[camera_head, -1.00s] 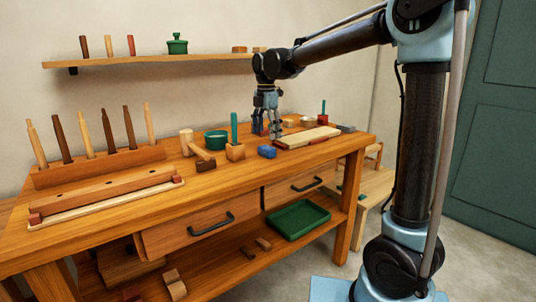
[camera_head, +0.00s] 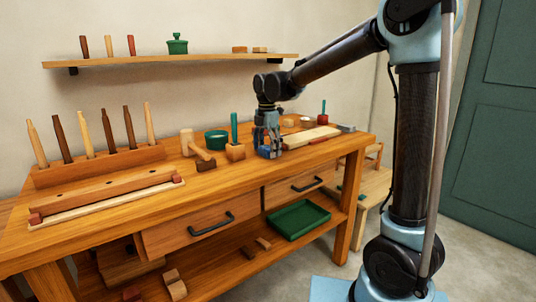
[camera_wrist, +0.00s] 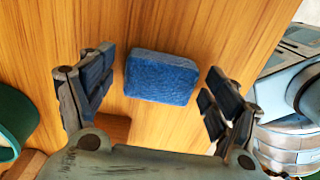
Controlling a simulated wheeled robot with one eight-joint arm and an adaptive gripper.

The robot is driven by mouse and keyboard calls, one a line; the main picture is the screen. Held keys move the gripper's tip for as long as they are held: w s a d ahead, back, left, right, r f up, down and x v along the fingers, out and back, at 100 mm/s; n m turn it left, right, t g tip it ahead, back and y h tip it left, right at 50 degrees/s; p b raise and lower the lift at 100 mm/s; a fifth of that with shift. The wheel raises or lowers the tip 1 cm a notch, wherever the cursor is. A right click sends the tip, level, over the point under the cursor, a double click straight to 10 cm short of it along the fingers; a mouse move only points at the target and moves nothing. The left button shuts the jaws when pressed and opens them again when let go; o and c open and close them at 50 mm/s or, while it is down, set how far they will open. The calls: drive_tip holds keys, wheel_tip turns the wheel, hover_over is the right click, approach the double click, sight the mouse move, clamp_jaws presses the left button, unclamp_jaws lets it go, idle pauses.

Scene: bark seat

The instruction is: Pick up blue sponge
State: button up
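The blue sponge (camera_wrist: 161,78) lies on the wooden bench top (camera_wrist: 205,30), between the spread fingers of my gripper (camera_wrist: 157,92) in the wrist view. A gap shows between the sponge and the finger on each side. In the head view my gripper (camera_head: 268,155) is low over the bench and covers most of the sponge (camera_head: 265,152). The gripper is open and holds nothing.
A wooden block with a green handle (camera_head: 235,152) stands close left of my gripper. Also left are a green pot (camera_head: 216,140) and a wooden mallet (camera_head: 204,157). A pale board (camera_head: 311,137) lies to the right. A green tray (camera_head: 298,220) is on the lower shelf.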

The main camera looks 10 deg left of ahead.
sight(267, 147)
drive_tip(key=c, duration=0.9)
wheel_tip(267, 147, up, 10)
drive_tip(key=shift+r, duration=0.1)
